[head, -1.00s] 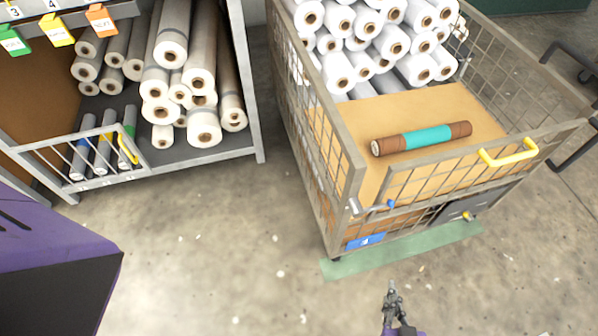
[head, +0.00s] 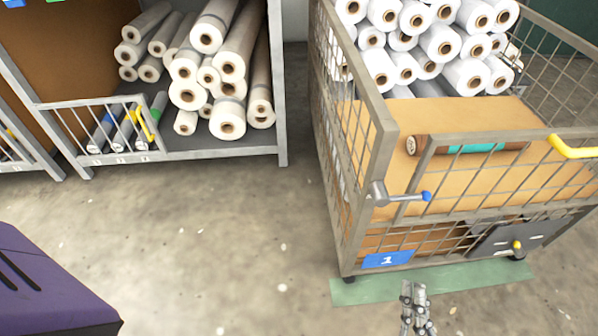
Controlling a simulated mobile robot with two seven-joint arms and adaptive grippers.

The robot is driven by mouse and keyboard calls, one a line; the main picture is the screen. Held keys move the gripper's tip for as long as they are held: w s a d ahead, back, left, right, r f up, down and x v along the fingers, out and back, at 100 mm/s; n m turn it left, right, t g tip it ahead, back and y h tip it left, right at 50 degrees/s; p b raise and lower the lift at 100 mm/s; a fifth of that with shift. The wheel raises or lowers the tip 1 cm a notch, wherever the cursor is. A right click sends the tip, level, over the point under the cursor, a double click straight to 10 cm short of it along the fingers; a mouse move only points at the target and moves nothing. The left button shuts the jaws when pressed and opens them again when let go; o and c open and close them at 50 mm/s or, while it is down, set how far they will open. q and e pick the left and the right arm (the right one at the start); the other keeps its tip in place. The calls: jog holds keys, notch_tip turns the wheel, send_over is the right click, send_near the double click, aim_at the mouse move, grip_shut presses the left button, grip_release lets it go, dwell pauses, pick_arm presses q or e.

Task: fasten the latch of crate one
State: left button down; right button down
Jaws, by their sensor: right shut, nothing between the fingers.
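Crate one (head: 384,130) is a wire-mesh cage at the right, marked by a blue label with a white 1 (head: 387,260). Its front gate (head: 520,143) has a yellow handle (head: 572,150) and looks raised. The latch (head: 400,197) sits at the left front post, with its blue-tipped lever (head: 426,196) pointing right, roughly level. I cannot tell whether it engages the gate. My right gripper (head: 413,287) is shut and empty, below and in front of the crate, apart from the latch. My left gripper is not in view.
White rolls (head: 440,42) and a brown-and-teal roll (head: 476,148) lie in the crate. A grey rack (head: 280,90) with rolls and a small gate stands at the left. A green floor strip (head: 365,291) runs under the crate front. The floor between is clear.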

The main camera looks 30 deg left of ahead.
aim_at(408, 200)
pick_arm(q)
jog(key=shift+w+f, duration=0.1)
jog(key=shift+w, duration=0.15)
pick_arm(e)
jog(key=shift+r, duration=0.15)
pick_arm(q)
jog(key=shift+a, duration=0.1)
